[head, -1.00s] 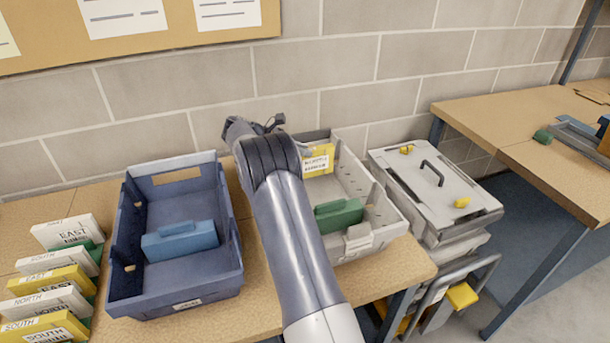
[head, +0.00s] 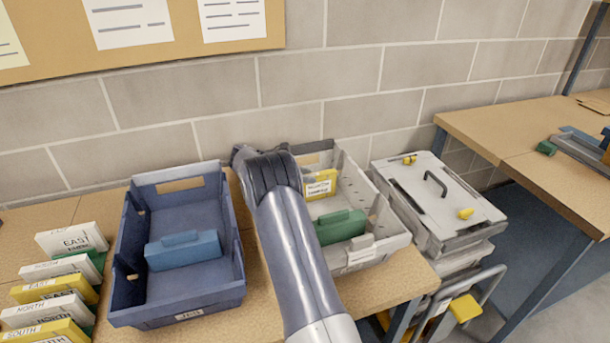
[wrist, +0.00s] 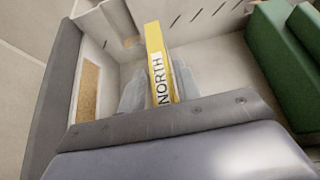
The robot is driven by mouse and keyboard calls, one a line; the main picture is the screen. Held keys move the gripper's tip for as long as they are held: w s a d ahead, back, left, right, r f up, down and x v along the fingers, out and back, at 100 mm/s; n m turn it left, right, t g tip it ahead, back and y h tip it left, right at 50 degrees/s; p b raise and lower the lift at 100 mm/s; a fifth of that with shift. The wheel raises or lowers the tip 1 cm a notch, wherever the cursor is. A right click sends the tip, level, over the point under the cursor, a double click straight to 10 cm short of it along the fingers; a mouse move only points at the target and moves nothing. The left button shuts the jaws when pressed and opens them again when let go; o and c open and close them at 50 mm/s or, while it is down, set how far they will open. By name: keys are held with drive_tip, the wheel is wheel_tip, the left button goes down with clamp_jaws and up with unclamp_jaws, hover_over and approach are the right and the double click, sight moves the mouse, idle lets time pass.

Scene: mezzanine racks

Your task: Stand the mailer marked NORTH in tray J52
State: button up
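The yellow mailer marked NORTH (wrist: 158,70) stands nearly upright in the grey tray in the wrist view. Its white label also shows near the back of that tray in the head view (head: 320,186). My gripper (wrist: 160,90) has its grey fingers on either side of the mailer, close against it; the lower end of the mailer is hidden by the gripper body. The grey tray (head: 385,209) is right of my arm, and a green mailer (head: 341,228) stands in it, also at the right of the wrist view (wrist: 280,60). I cannot read a tray mark J52.
A blue tray (head: 127,285) with a blue block (head: 183,252) stands left of my arm. A lidded grey crate (head: 450,215) is to the right. The wall is close behind.

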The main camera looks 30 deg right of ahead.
drive_tip(key=shift+o, duration=0.9)
drive_tip(key=shift+r, duration=0.25)
drive_tip(key=b+v, duration=0.1)
drive_tip(key=v, duration=1.1)
drive_tip(key=shift+f, duration=0.1)
drive_tip(key=shift+w+a, duration=0.1)
